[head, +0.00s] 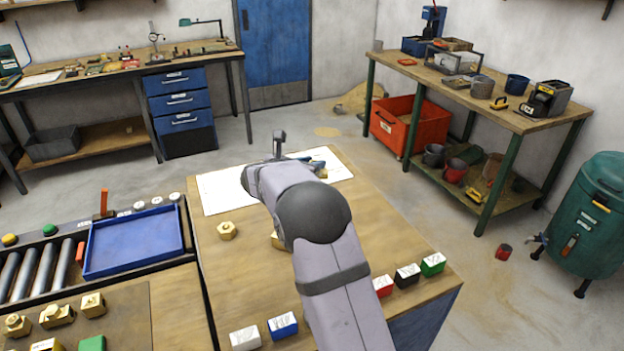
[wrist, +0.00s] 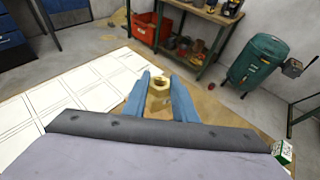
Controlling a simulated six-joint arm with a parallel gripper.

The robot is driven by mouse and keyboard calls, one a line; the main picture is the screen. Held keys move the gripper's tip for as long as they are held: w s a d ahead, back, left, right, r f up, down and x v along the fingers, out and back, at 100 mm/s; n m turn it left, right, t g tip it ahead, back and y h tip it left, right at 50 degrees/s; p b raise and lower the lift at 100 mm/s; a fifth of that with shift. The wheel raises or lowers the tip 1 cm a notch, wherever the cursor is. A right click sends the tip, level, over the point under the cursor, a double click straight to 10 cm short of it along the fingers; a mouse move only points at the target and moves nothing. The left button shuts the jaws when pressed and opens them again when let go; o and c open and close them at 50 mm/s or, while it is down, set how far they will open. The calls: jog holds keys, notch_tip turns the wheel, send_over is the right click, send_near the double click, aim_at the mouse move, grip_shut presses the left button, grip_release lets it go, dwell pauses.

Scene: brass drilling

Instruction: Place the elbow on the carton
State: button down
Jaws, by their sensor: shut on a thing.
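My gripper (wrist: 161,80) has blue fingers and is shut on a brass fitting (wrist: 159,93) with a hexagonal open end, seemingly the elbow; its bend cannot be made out. In the head view my gripper (head: 318,166) is over the far part of the bench, by the white sheet, and my arm hides most of what it holds. Several small white-topped boxes could be the carton: white (head: 245,338), blue (head: 283,325), red (head: 383,286), black (head: 407,275) and green (head: 433,264). The green box also shows in the wrist view (wrist: 284,151).
A brass nut (head: 227,230) stands left of my arm; another brass piece (head: 277,241) is partly hidden behind it. The white sheet (head: 222,191) lies flat at the bench's far end. A blue tray (head: 135,242) and more brass fittings (head: 57,315) are at left.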

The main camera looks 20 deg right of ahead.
jog(key=shift+f+p, duration=0.35)
jog(key=shift+f, duration=2.1)
jog(key=shift+f, duration=0.1)
jog(key=shift+f, duration=0.1)
jog(key=c, duration=1.5)
grip_release()
jog(key=shift+o, duration=0.2)
jog(key=shift+s+a+r, duration=0.2)
jog(key=shift+a, duration=0.05)
jog(key=b+v, duration=0.3)
jog(key=v, duration=0.8)
jog(key=shift+s, duration=0.25)
